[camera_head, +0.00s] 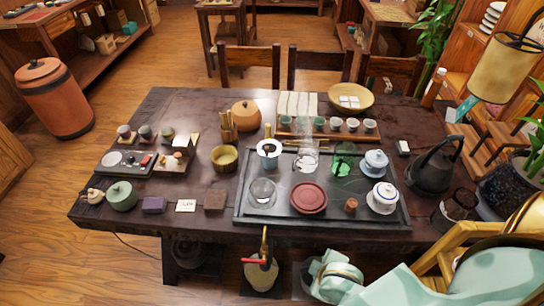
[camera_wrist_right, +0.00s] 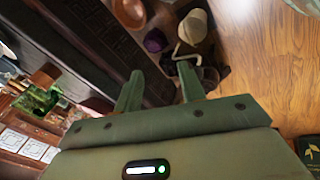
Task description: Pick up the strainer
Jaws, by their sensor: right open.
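A small round piece with a white rim and dark centre (camera_head: 269,147) stands at the back left of the dark tea tray (camera_head: 228,218). It looks like the strainer, but it is too small to be sure. My right gripper (camera_wrist_right: 160,90) is open, with nothing between its fingers in the right wrist view. It is beside the table edge with the floor beyond, away from that piece. My pale green right arm shows at the lower right of the head view. My left gripper is out of view.
The tray also holds a red-brown round dish (camera_head: 309,197), a glass vessel (camera_head: 262,192), a green glass piece (camera_head: 343,160) and lidded white cups (camera_head: 383,198). A dark kettle (camera_head: 433,168) stands to the right. Chairs stand behind the table.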

